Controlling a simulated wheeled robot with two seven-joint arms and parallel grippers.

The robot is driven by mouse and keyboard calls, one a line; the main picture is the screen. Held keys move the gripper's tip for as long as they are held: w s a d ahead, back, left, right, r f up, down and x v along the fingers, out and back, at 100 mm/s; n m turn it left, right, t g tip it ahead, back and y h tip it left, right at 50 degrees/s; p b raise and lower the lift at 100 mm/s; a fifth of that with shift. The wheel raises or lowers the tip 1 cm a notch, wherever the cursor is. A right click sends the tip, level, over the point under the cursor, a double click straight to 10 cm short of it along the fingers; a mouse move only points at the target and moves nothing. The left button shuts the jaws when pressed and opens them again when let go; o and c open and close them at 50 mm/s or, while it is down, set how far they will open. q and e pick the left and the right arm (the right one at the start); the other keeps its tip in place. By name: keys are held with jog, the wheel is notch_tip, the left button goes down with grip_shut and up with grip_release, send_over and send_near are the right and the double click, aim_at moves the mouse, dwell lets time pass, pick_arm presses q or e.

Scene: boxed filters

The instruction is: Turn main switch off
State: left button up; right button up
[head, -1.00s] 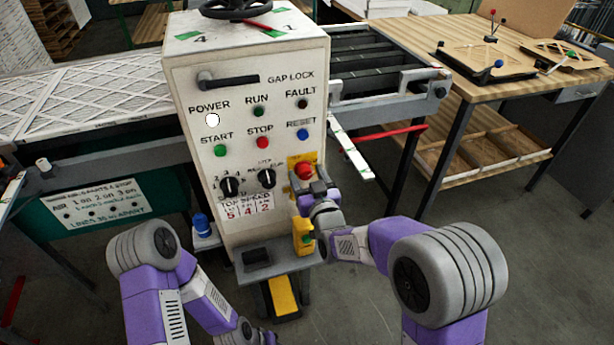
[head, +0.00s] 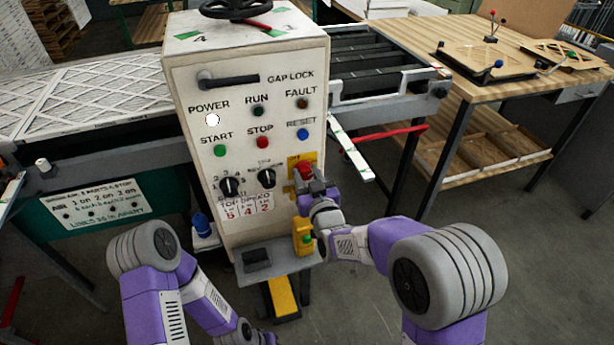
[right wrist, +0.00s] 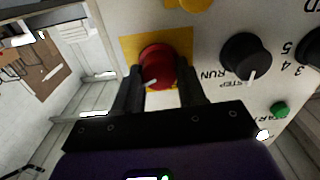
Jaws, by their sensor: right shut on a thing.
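The main switch is a red knob (head: 306,169) on a yellow plate (head: 294,161), low on the right of the cream control panel (head: 183,88). My right gripper (head: 309,184) is at the knob and partly covers it in the head view. In the right wrist view the red knob (right wrist: 158,66) sits between the two dark fingers (right wrist: 158,92), which are shut on it. A white mark on the knob's rim shows at its lower left there. The lamp under POWER (head: 212,119) is bright white. My left arm is at the lower left; its gripper is not in view.
A black selector knob (head: 267,178) is left of the switch, with another (head: 229,187) beyond it. Green START (head: 220,151), red STOP (head: 262,142) and blue RESET (head: 303,134) buttons are above. A yellow box (head: 303,237) with a green button is below the gripper.

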jog(key=n+b, duration=0.1)
jog(key=n, duration=0.2)
jog(key=shift+f+n+b, duration=0.1)
jog(key=shift+n+b, duration=0.2)
jog(key=n, duration=0.4)
jog(key=shift+a+n+b, duration=0.15)
jog(key=shift+n+b, duration=0.15)
jog(key=shift+b, duration=0.1)
jog(key=n, duration=0.4)
jog(key=shift+n, duration=0.3)
jog(key=shift+f+n, duration=0.1)
jog(key=shift+n, duration=2.1)
jog(key=o, duration=1)
jog(key=shift+o, duration=0.2)
